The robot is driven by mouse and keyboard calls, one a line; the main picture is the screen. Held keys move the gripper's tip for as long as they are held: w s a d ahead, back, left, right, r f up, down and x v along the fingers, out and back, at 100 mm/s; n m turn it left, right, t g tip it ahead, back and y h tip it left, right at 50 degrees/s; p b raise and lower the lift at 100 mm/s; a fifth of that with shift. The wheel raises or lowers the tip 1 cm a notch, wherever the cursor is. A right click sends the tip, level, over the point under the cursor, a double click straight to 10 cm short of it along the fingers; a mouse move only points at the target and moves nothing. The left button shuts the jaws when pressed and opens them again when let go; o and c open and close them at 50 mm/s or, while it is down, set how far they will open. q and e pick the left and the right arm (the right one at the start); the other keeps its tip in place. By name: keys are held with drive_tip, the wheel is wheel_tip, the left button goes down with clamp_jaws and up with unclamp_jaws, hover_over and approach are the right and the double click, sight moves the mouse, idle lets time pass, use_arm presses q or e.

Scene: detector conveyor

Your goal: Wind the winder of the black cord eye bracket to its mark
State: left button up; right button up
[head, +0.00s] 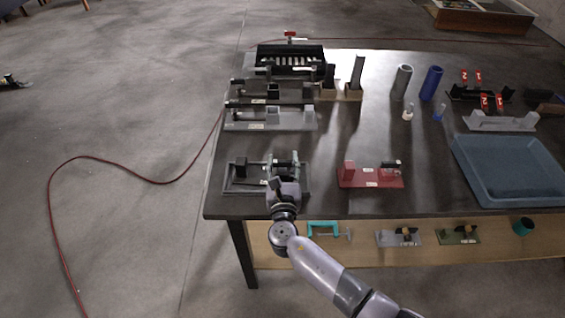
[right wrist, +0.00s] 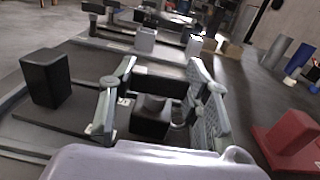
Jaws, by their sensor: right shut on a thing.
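The black cord eye bracket (head: 240,189) lies at the front left of the table, with a black upright block (right wrist: 46,78) at its left end. My right gripper (head: 284,172) is over its right end. In the right wrist view my right gripper (right wrist: 158,105) has one finger on each side of the black winder (right wrist: 150,122) and is shut on it. The fingers and wrist hide part of the winder, and I cannot make out its mark. My left gripper is not in view.
A red bracket (head: 370,182) stands to the right on the table (head: 330,207), with bare tabletop between. Grey (head: 300,122) and dark brackets stand behind. A blue tray (head: 505,172) is at the right. A lower shelf (head: 360,257) holds several small fixtures.

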drive_tip(key=shift+m+h, duration=0.6)
drive_tip(key=shift+h, duration=0.4)
drive_tip(key=o, duration=1.2)
drive_tip(key=s, duration=0.8)
drive_tip(key=s+a, duration=0.1)
drive_tip(key=s, duration=0.3)
drive_tip(key=shift+a, duration=0.1)
